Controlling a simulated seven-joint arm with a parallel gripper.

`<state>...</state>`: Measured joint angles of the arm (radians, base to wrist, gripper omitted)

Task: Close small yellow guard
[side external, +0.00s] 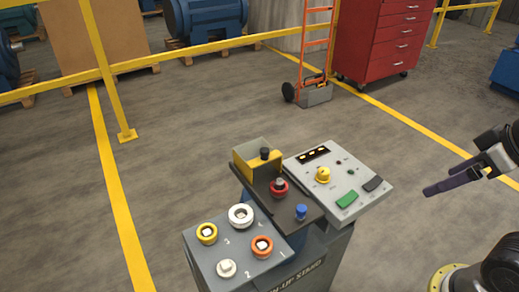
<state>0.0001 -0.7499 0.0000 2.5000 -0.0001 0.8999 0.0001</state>
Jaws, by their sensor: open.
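The small yellow guard (243,168) is at the back left of the stand's dark raised shelf. It looks like a yellow box-like frame with a greyish raised panel standing up behind it, so it appears open. A black knob (264,153) shows beside its upper edge. My gripper (428,190) is at the right, well apart from the guard, with its dark fingers pointing left over the floor. It is open and nothing shows between the fingers, though they nearly overlap from this side. The guard's hinge is too small to make out.
A red knob (279,187) and a blue knob (301,212) stand on the dark shelf. A sloped control panel (300,161) with a yellow knob (323,174) lies between my gripper and the guard. Several ringed parts sit on the lower grey deck (209,262).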

